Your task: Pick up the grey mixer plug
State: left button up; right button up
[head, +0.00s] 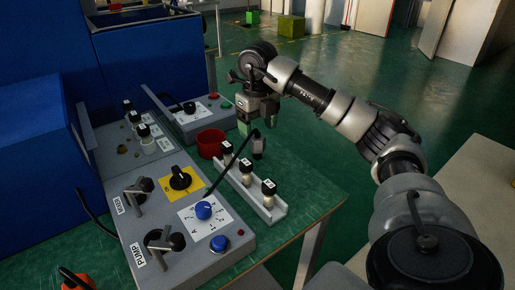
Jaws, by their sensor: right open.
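A dark grey plug (259,146) with a black cable hangs or stands just beyond the rack of small bottles; it looks like the mixer plug, but no label on it is readable. My right gripper (257,118) is open just above it, pointing down. I cannot tell whether the fingers touch the plug. The control panel (215,262) at the front left has black fittings marked MIXER (135,194) and PUMP (163,242). My left gripper is not in view.
A grey rack (274,211) holds several black-capped bottles. A red cup (211,143) stands behind it. The green bench top (312,192) is clear at right. Blue machinery (45,130) stands left.

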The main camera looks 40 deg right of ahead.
aim_at(257, 137)
notch_tip(257, 137, down, 6)
jog(key=shift+r+b, duration=0.15)
jog(key=shift+b, duration=0.5)
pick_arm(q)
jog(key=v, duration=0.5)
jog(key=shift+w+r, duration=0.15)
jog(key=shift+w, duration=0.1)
pick_arm(e)
jog(key=c, duration=1.1)
jog(key=shift+r, duration=0.15)
